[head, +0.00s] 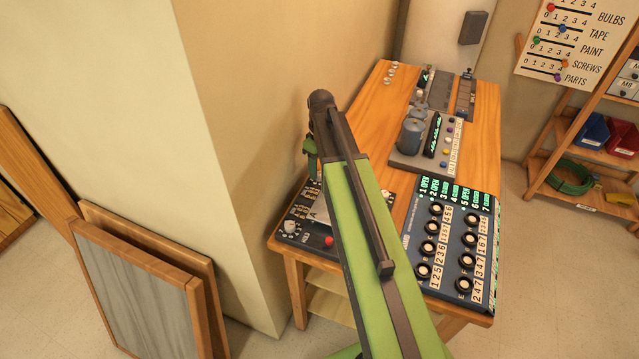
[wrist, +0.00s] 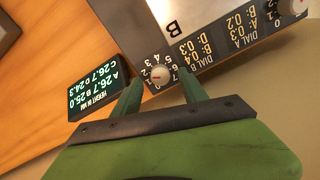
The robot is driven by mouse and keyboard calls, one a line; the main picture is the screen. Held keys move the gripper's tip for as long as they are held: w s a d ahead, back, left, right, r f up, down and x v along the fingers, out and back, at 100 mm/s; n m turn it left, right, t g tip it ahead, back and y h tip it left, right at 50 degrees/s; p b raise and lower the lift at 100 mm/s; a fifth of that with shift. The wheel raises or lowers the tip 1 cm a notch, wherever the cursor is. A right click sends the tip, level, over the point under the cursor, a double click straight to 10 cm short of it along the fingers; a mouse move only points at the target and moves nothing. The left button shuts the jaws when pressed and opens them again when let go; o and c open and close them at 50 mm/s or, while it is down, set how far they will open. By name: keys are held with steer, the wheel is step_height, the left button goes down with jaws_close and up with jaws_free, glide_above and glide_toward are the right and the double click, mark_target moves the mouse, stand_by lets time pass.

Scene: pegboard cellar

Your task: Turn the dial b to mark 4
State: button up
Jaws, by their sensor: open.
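In the wrist view a pale round dial knob (wrist: 160,75) with a short red mark sits among small printed digits, close to a large letter B, which appears upside down. I take it for dial b. Which digit the red mark points to is too small to tell. My gripper (wrist: 162,88) is open, with one green finger on each side of this knob; I cannot tell whether they touch it.
A lit height display (wrist: 97,87) stands left of the knob, and another pale knob (wrist: 293,6) is at the upper right. On the wooden bench (head: 385,90) are a button board (head: 453,236) and a grey device (head: 412,158). A wall corner (head: 240,180) stands close left.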

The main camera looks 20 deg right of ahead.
step_height(320, 180, down, 2)
steer(key=shift+f+b, duration=0.15)
steer(key=shift+b, duration=0.35)
jaws_close()
